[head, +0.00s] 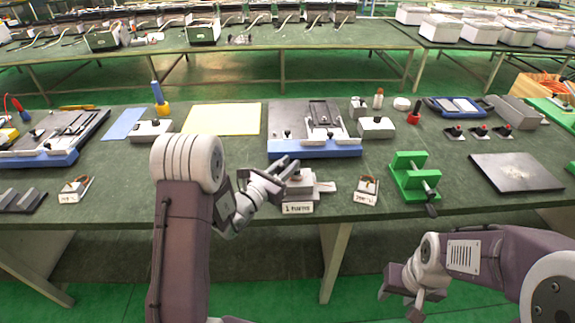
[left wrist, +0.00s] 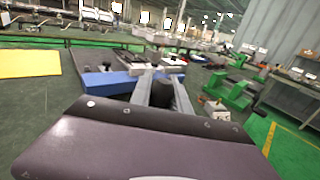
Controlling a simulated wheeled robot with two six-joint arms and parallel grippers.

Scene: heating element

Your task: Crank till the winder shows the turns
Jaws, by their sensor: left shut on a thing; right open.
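The winder (head: 299,187) is a small grey block at the front edge of the green bench, with a white label (head: 297,208) on its front that seems to read "1 turns"; the digit is small. My left gripper (head: 286,168) is at the top of the winder, its fingers shut on a small dark part, which looks like the crank knob. In the left wrist view the dark knob (left wrist: 161,95) stands between the two grey fingers; the rest of the crank is hidden by the gripper. My right gripper (head: 398,299) is open and empty, low in front of the bench.
A blue-based fixture (head: 315,150) stands just behind the winder. To the right are a small labelled tray (head: 367,190), a green stand (head: 410,176) and a dark plate (head: 515,172). A yellow sheet (head: 224,119) lies behind left.

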